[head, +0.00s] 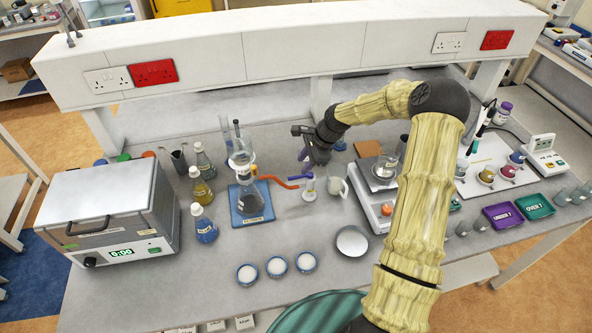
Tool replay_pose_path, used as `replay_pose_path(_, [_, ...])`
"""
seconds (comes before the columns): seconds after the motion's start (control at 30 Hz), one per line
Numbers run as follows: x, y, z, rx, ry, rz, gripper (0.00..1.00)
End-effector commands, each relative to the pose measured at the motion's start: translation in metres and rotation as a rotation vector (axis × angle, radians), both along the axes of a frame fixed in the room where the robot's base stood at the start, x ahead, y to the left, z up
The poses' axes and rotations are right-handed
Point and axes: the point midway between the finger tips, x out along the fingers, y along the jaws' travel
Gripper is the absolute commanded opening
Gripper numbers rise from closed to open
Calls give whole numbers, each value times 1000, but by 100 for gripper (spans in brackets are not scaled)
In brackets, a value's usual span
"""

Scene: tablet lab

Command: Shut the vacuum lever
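The vacuum fitting (308,188) is a small pale post on a round base, in the middle of the bench. A purple part (306,173), apparently its lever, shows at its top; its exact angle is hard to make out. An orange hose (278,181) runs from the fitting to the filter flask (250,201), which stands on a blue base (243,217) with a glass funnel above. My gripper (307,158) is dark and points down just above the purple part. Its fingertips are small and partly merged with the purple, so contact and opening cannot be told.
A beaker (337,181) stands close right of the fitting, and a balance (367,206) is further right. Several coloured flasks (202,193) stand left of the filter flask. Three white-filled dishes (277,266) and a round pan (352,241) lie in front. A heater box (112,208) is at left.

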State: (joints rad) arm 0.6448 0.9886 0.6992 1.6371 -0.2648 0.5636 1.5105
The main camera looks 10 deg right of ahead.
Motion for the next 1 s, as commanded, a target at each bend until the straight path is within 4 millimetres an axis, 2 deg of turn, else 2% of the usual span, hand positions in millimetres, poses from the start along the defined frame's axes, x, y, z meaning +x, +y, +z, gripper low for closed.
replay_pose_path(0.4, [10,23,-53,1,1,1,33])
replay_pose_path(0.53, [12,25,-61,0,0,-1,33])
replay_pose_path(0.8, [12,26,-63,0,-1,-1,33])
replay_pose_path(0.83, [12,26,-63,0,-1,-1,31])
replay_pose_path(1.0, [12,26,-63,0,-1,0,0])
